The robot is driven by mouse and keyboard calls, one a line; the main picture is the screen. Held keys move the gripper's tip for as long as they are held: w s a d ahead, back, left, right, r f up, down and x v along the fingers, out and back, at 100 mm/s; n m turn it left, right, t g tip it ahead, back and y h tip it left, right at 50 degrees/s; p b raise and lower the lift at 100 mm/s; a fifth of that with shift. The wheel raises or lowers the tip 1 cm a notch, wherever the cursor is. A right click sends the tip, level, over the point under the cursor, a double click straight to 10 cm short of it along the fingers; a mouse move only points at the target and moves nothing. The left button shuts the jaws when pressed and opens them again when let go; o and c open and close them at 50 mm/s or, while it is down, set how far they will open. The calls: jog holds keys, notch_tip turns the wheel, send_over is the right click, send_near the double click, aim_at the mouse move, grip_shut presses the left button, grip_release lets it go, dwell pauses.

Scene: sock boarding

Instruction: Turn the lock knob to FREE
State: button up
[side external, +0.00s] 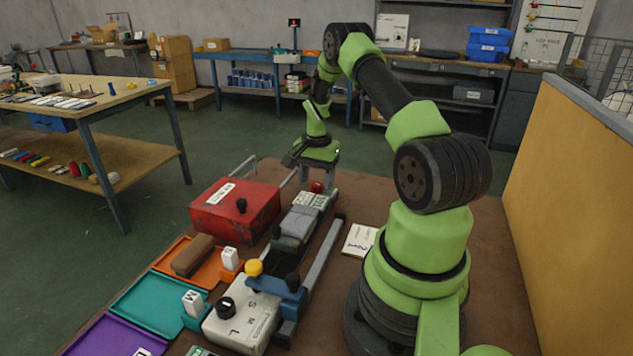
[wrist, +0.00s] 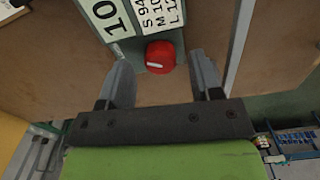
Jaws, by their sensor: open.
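A round red knob (wrist: 160,57) with a white pointer line sits at the end of a grey-green block with printed cards in the wrist view. Its line lies nearly level in that picture, toward the left. The red knob (side external: 316,187) also shows in the side view, at the far end of the rail unit. My gripper (wrist: 159,63) is open, with one finger on each side of the knob in the picture. I cannot tell whether the fingertips are level with it or above it. In the side view my gripper (side external: 318,180) is at the knob. No FREE label is readable.
A red box (side external: 222,217) with a black knob stands left of the rail unit. A white S/M/L box (side external: 243,325), yellow knob (side external: 254,267) and orange (side external: 168,257), teal (side external: 140,300) and purple (side external: 100,340) trays are nearer. A yellow panel (side external: 580,190) bounds the right.

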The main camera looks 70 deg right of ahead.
jog(key=shift+f, duration=0.65)
jog(key=c, duration=0.9)
jog(key=shift+n, duration=2.3)
jog(key=shift+c, duration=0.2)
jog(key=o, duration=0.9)
jog(key=shift+o, duration=0.2)
